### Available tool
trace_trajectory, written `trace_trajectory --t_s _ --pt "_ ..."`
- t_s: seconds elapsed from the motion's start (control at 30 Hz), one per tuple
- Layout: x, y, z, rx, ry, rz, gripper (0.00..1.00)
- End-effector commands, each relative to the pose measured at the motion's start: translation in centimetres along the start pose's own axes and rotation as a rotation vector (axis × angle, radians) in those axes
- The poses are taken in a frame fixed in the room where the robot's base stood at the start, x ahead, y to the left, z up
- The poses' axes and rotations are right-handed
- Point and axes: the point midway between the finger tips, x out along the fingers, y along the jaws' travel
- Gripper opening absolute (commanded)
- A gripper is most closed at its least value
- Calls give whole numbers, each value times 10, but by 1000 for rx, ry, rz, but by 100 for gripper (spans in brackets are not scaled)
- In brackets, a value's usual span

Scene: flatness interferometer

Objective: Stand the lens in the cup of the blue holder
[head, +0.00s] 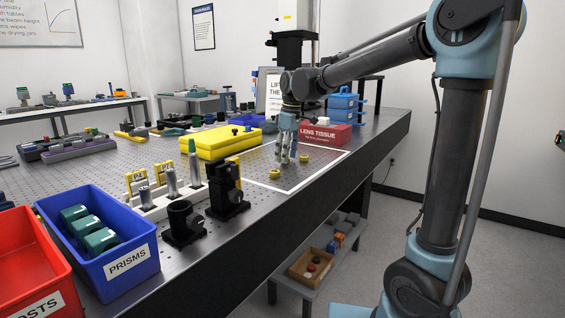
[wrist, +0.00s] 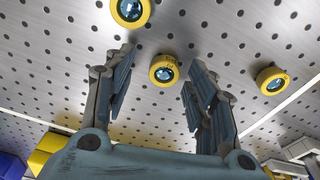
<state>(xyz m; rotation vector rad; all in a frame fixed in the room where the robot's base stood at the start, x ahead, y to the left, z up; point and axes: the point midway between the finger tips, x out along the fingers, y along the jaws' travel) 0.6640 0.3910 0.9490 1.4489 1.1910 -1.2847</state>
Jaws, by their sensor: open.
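Three small lenses in yellow ring mounts lie on the perforated metal table in the wrist view: one at the top (wrist: 130,11), one in the middle (wrist: 164,70) and one at the right (wrist: 271,80). My gripper (wrist: 161,62) is open and empty, and the middle lens appears between its fingertips. In the head view my gripper (head: 284,158) points down over the white-outlined area. Two yellow mounts show there, a nearer one (head: 275,173) and one to the right (head: 304,158). A blue item (head: 342,107) stands at the back right; I cannot tell whether it is the holder.
A red lens tissue box (head: 325,134) and a yellow case (head: 220,142) flank my gripper. Black optical mounts (head: 228,190), a blue prisms bin (head: 125,262) and a red posts bin (head: 30,255) crowd the front left. The outlined area is otherwise mostly clear.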

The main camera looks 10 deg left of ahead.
Motion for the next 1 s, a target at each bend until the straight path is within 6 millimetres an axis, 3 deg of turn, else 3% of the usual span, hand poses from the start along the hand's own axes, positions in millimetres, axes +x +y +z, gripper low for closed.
trace_trajectory --t_s 0.3,0.5,0.87,1.0 --pt "5 0 0 0 0 0 51" --pt "5 0 0 0 0 0 9" --pt "4 0 0 0 0 0 5" --pt "-7 0 -2 0 0 0 5"
